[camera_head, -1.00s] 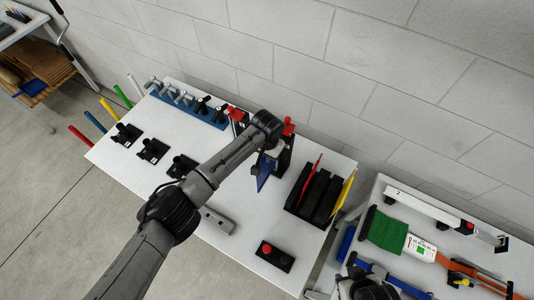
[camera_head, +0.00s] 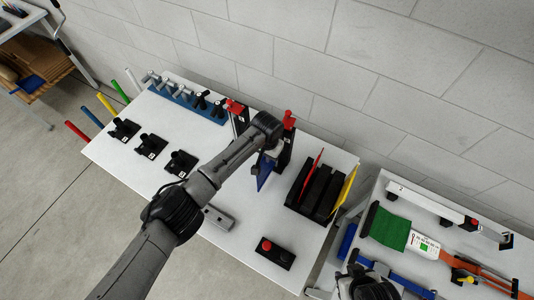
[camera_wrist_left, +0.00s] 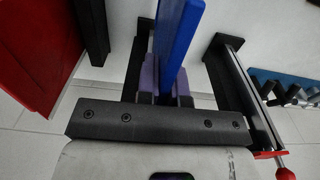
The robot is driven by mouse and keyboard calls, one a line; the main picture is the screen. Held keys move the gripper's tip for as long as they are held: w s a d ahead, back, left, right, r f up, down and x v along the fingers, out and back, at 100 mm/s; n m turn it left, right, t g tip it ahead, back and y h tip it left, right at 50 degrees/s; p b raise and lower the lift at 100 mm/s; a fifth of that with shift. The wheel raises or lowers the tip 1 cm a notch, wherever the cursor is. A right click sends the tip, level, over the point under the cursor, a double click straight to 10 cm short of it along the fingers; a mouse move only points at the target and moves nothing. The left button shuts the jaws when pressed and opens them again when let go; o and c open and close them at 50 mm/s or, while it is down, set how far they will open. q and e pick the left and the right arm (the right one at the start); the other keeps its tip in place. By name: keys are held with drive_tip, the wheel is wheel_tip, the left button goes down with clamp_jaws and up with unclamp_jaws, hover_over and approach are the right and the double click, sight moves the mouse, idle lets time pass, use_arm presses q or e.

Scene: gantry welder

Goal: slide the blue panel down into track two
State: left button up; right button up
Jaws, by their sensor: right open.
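The blue panel (camera_head: 264,177) is upright below my left gripper (camera_head: 272,153), left of the black rack. In the left wrist view the blue panel (camera_wrist_left: 179,38) stands between the purple pads of my left gripper (camera_wrist_left: 166,85), which is shut on it. The black slotted rack (camera_head: 322,193) has a red panel (camera_head: 311,172) in its left part and a yellow panel (camera_head: 344,190) at its right side. I cannot read any track numbers. My right gripper (camera_head: 364,279) is at the bottom edge, by the right-hand table, mostly cut off and apart from the rack.
Black stands with red knobs (camera_head: 289,120) rise close behind my left gripper. A red button box (camera_head: 272,253) and a grey block (camera_head: 217,219) lie in front. Numbered black holders (camera_head: 151,146) stand left. The right table holds a green pad (camera_head: 389,229) and tools.

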use_arm(q)
drive_tip(key=o, duration=0.5)
drive_tip(key=shift+r, duration=0.2)
